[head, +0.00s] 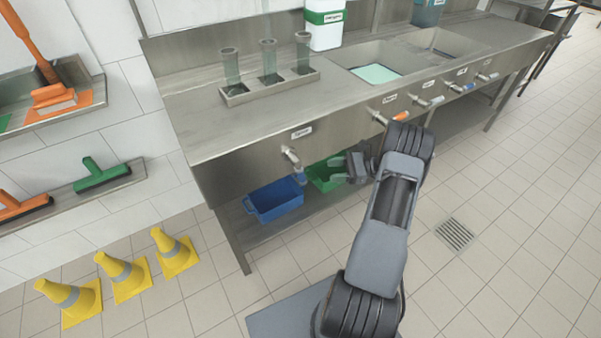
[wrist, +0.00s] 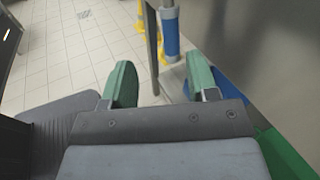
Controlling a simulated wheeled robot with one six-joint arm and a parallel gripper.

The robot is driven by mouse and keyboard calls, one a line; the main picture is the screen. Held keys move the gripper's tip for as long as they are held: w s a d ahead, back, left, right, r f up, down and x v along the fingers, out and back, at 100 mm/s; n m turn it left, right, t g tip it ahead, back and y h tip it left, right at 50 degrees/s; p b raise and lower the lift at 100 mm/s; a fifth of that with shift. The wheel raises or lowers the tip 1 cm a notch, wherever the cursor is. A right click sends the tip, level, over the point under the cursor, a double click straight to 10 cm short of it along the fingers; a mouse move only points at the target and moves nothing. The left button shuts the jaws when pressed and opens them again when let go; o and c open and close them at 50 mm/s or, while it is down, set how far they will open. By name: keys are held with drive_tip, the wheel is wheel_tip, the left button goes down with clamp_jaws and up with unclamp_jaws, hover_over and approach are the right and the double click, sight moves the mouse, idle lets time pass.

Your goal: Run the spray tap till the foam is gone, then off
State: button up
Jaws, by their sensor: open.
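Pale green foam or liquid (head: 375,73) covers the bottom of the left sink basin. Several taps stick out of the counter's front panel, with labels too small to read, so I cannot tell which is the spray tap. The leftmost tap (head: 290,156) has a blue hanging end (head: 299,178), which also shows in the wrist view (wrist: 170,32). Another tap has an orange end (head: 400,116). My gripper (head: 335,170) is open and empty, right of the blue end and apart from it. In the wrist view the blue end appears ahead, between the green fingers and nearer the right one.
A blue bin (head: 275,200) and a green bin (head: 324,177) stand on the shelf under the counter (head: 240,122). A rack (head: 268,88) with glass tubes stands on top. Yellow cones (head: 122,275) stand at the left. The floor at the right, around a drain (head: 455,234), is clear.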

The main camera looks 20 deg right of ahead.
sight(300, 172)
drive_tip(key=shift+m+t, duration=0.6)
drive_tip(key=shift+t, duration=0.3)
drive_tip(key=x, duration=0.4)
drive_tip(key=f+x, duration=0.1)
drive_tip(key=x, duration=0.2)
drive_tip(key=p+x, duration=0.1)
drive_tip(key=x, duration=0.3)
drive_tip(key=shift+w+a+f, duration=0.2)
drive_tip(key=shift+w+f, duration=0.1)
drive_tip(key=shift+w, duration=0.05)
clamp_jaws()
